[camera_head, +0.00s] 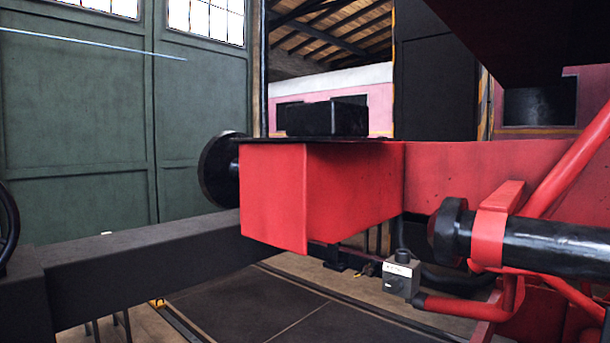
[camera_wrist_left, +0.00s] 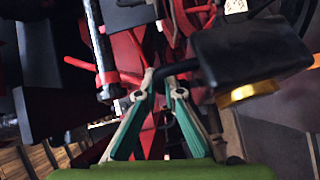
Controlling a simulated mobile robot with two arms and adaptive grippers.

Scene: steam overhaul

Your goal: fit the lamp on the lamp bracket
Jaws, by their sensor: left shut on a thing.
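My left gripper (camera_wrist_left: 163,78) shows only in the left wrist view. Its teal-sided fingers are closed on a thin, bent black handle. The handle leads right to a dark, box-shaped body with a brass-coloured ring (camera_wrist_left: 248,93) at its lower edge; this looks like the lamp (camera_wrist_left: 245,50). The lamp hangs out to the right of the fingers, tilted in the picture. I cannot make out a lamp bracket for certain in either view. My right gripper is in neither view.
In the head view a red engine beam (camera_head: 275,190) carries a black block (camera_head: 327,119) on top and a round black buffer (camera_head: 217,170) at its left. A black cylinder (camera_head: 545,245) and red pipes fill the right.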

